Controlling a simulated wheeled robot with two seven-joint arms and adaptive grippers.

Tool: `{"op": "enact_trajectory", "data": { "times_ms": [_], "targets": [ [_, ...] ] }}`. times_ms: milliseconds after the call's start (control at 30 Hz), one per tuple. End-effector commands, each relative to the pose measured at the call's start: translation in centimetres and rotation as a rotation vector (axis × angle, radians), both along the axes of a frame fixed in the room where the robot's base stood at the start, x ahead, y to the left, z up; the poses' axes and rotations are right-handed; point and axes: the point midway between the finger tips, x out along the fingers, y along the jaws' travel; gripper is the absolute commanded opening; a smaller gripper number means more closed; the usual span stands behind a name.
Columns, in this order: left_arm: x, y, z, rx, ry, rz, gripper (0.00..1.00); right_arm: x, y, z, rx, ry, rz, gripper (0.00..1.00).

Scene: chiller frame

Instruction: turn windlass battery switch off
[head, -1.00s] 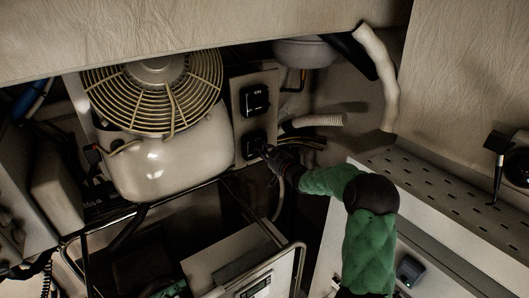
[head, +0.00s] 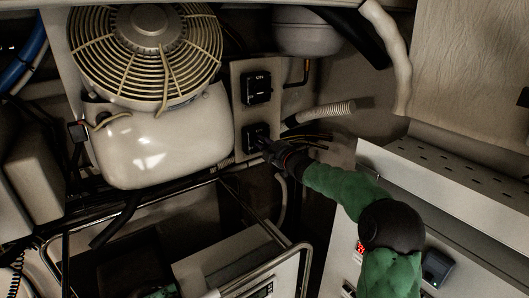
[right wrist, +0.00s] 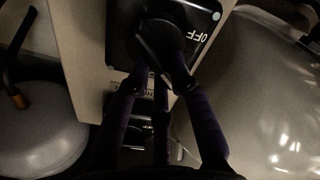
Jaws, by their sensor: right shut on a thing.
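Two black rotary switches are on a beige panel (head: 242,112) beside the compressor. The upper switch (head: 256,87) stands clear, with small white lettering that I cannot read. My right gripper (head: 270,148) is at the lower switch (head: 254,131), partly covering it. In the right wrist view, the fingers of my right gripper (right wrist: 158,78) are shut on the black knob (right wrist: 160,38) of this switch. White "OFF" lettering (right wrist: 197,36) shows beside the knob on the black switch face. I cannot tell the knob's exact setting. My left gripper is not in view.
A white compressor (head: 165,145) with a round fan guard (head: 147,50) stands left of the panel. Hoses and a ribbed pipe (head: 322,113) run to its right. A metal rail (head: 301,268) crosses below. A white perforated ledge (head: 450,180) lies to the right.

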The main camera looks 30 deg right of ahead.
Motion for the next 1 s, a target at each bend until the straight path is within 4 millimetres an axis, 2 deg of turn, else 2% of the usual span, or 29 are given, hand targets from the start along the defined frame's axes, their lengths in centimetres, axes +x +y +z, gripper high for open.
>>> {"op": "enact_trajectory", "data": {
  "times_ms": [33, 400, 700, 1000],
  "targets": [
    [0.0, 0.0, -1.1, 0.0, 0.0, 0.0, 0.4, 0.0, 0.1, -0.7, -0.046, -0.002, 0.0, 0.0],
    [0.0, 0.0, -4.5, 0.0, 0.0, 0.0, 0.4, 0.0, 0.4, -0.9, -0.388, -0.028, 0.0, 0.0],
    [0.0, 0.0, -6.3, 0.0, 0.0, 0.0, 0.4, 0.0, 0.6, -1.0, -0.599, -0.045, 0.0, 0.0],
    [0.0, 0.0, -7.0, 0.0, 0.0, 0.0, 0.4, 0.0, 0.7, -1.1, -0.705, -0.051, 0.0, 0.0]
  ]
}}
